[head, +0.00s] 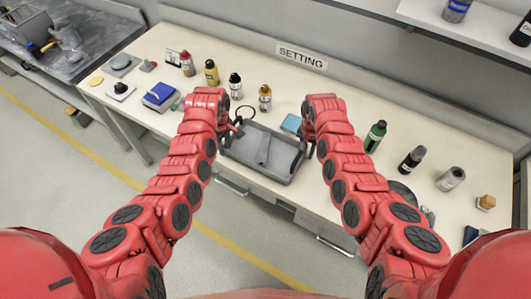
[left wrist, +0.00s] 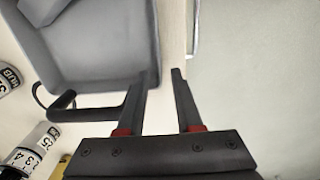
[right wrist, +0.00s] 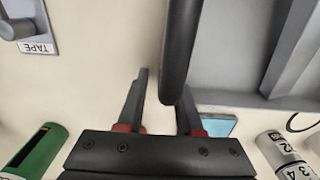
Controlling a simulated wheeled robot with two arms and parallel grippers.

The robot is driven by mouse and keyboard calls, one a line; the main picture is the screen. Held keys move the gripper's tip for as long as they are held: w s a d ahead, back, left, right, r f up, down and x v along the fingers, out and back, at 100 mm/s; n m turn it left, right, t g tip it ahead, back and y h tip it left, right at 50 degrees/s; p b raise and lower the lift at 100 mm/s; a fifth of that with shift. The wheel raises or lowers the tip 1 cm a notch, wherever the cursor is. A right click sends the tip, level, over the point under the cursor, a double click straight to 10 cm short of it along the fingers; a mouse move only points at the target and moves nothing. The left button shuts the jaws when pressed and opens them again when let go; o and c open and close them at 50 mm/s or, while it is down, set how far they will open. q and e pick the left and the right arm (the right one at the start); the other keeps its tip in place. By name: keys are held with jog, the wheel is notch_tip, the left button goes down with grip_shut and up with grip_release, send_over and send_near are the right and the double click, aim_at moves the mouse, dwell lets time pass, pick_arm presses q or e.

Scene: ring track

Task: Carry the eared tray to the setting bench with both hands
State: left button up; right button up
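The grey eared tray (head: 243,157) is over the front edge of the setting bench (head: 405,165); I cannot tell if it rests fully on the top. A raised bar runs across its middle. My left gripper (head: 226,138) is at its left end. In the left wrist view this gripper (left wrist: 158,88) is open, with a dark ear (left wrist: 62,104) beside its left finger. My right gripper (head: 306,143) is at the tray's right end. In the right wrist view it (right wrist: 161,95) is open, with the other dark ear (right wrist: 179,50) close to its right finger. Neither grips the tray.
A blue box (head: 159,95) is at the left and a light-blue item (head: 291,123) behind the tray. A shelf (head: 470,30) hangs at upper right.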

jog(key=shift+r, duration=0.55)
pick_arm(q)
notch_tip(320, 180, up, 10)
pick_arm(e)
notch_tip(320, 180, up, 11)
dwell(0.3)
pick_arm(q)
jog(key=shift+s+f, duration=0.1)
